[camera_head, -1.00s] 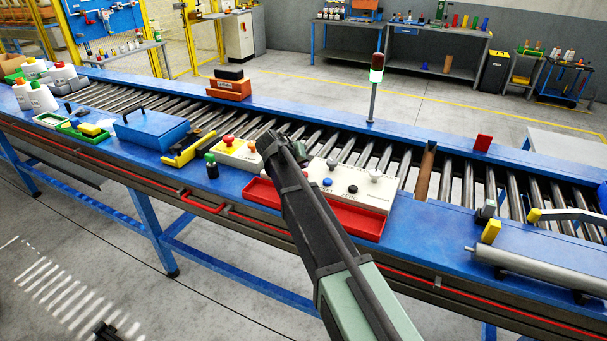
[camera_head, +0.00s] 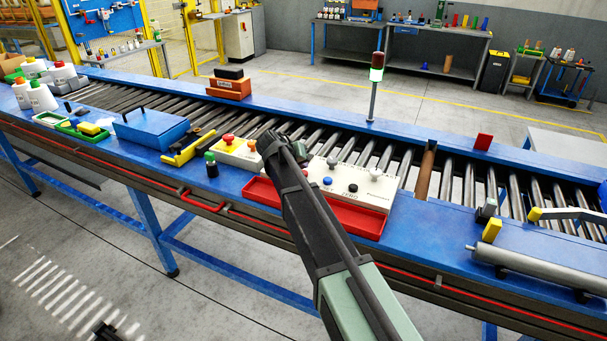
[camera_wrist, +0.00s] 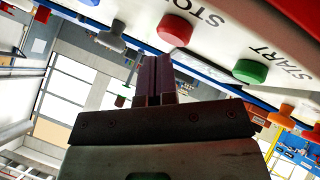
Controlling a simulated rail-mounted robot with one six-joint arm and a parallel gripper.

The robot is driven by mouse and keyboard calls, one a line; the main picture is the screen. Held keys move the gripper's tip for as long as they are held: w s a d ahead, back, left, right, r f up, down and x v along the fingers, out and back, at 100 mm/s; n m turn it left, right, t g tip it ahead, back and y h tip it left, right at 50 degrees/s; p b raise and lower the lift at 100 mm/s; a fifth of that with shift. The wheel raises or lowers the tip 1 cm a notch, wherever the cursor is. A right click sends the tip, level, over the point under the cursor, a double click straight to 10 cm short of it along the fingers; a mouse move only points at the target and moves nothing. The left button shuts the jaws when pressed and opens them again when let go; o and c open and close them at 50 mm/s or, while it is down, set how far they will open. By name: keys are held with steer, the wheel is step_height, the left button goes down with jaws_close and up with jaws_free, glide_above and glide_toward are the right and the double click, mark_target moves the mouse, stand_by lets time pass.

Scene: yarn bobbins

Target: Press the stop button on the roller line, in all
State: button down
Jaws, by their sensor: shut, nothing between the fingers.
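The white control panel (camera_head: 361,188) sits in a red tray (camera_head: 262,192) on the blue roller line. In the wrist view it appears upside down, with the red button (camera_wrist: 174,28) beside the word STOP and the green button (camera_wrist: 250,70) beside START. My gripper (camera_wrist: 153,75) is shut and empty. Its fingertips show just below the red button in that picture, with a gap between them; the depth of the gap is unclear.
Left of my gripper is a yellow and white box (camera_head: 240,153) with a red mushroom button (camera_head: 228,139). The panel also has a blue button (camera_head: 327,181) and grey knobs (camera_head: 375,174). A signal post (camera_head: 374,90) stands behind the rollers. A blue case (camera_head: 150,128) lies farther left.

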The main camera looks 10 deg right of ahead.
steer(key=shift+f+b, duration=0.55)
steer(key=shift+f, duration=0.15)
stand_by(0.5)
steer(key=shift+r, duration=0.15)
steer(key=shift+r+p, duration=0.85)
steer(key=shift+p, duration=0.15)
step_height(320, 180, up, 5)
steer(key=p, duration=0.5)
steer(key=shift+r, duration=0.1)
